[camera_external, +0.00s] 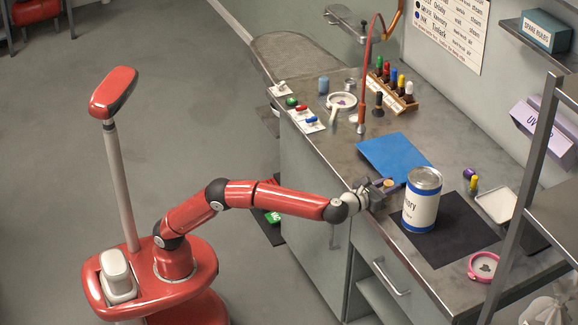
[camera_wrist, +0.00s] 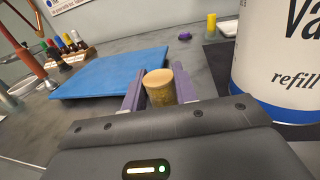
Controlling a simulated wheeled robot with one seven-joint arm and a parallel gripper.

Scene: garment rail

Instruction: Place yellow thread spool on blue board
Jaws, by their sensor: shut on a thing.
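The blue board (camera_external: 393,155) lies flat on the grey counter; in the wrist view it is left of and beyond my gripper (camera_wrist: 159,84). My gripper (camera_external: 380,189) is shut on a short tan, cork-like cylinder (camera_wrist: 160,90), held between its purple-grey fingers near the board's near edge. The cylinder looks upright; I cannot tell whether it touches the counter. A small yellow cylinder (camera_external: 473,184), possibly the yellow thread spool, stands behind the large can, away from my gripper. It also shows upright in the wrist view (camera_wrist: 211,22).
A large white and blue can (camera_external: 422,200) stands on a black mat (camera_external: 459,230), close to the right of my gripper. A purple piece (camera_external: 469,173) lies by the yellow cylinder. A wooden rack of bottles (camera_external: 405,105) stands behind the board. The board's top is clear.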

